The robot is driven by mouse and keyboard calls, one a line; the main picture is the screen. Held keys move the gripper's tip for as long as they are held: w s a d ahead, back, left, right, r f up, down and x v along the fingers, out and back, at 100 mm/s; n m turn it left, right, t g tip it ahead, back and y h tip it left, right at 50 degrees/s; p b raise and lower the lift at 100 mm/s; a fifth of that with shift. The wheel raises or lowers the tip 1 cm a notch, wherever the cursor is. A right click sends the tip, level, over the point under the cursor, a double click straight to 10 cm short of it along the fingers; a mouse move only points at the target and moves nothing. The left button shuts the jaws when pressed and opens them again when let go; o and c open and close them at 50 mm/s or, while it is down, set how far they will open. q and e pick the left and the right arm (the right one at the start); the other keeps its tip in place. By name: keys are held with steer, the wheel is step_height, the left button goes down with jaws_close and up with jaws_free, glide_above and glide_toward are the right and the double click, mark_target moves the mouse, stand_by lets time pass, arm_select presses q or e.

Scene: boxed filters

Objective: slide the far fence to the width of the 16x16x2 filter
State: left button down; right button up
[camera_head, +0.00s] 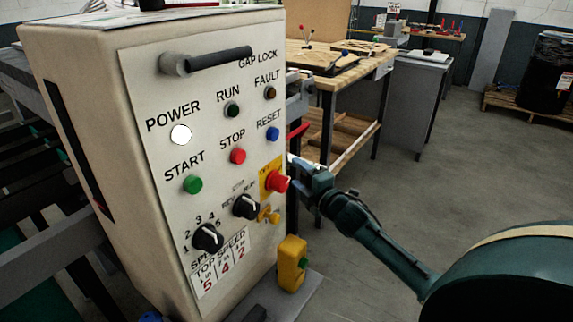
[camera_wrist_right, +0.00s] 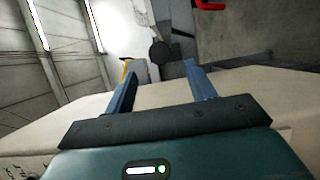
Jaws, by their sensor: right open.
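I cannot make out a far fence or a filter in either view. A cream control cabinet (camera_head: 130,90) fills the left of the head view. A black handle (camera_head: 220,60) sits at its top beside the words GAP LOCK. My right gripper (camera_head: 303,172) is at the cabinet's right edge, close to the red stop knob (camera_head: 280,183); I cannot tell whether they touch. In the right wrist view my right gripper (camera_wrist_right: 160,85) is open, with its two blue-grey fingers apart and nothing held. The cabinet's cream surface (camera_wrist_right: 275,95) lies just beyond them. My left gripper is not in view.
The cabinet's front carries a green START button (camera_head: 193,184), a red STOP button (camera_head: 238,156) and black dials (camera_head: 207,237). A yellow box (camera_head: 292,264) stands low at its right edge. A wooden workbench (camera_head: 328,82) is behind. The floor (camera_head: 430,190) at right is clear.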

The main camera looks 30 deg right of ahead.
steer(key=w, duration=0.6)
steer(key=shift+w, duration=0.15)
steer(key=shift+c, duration=0.3)
jaws_close()
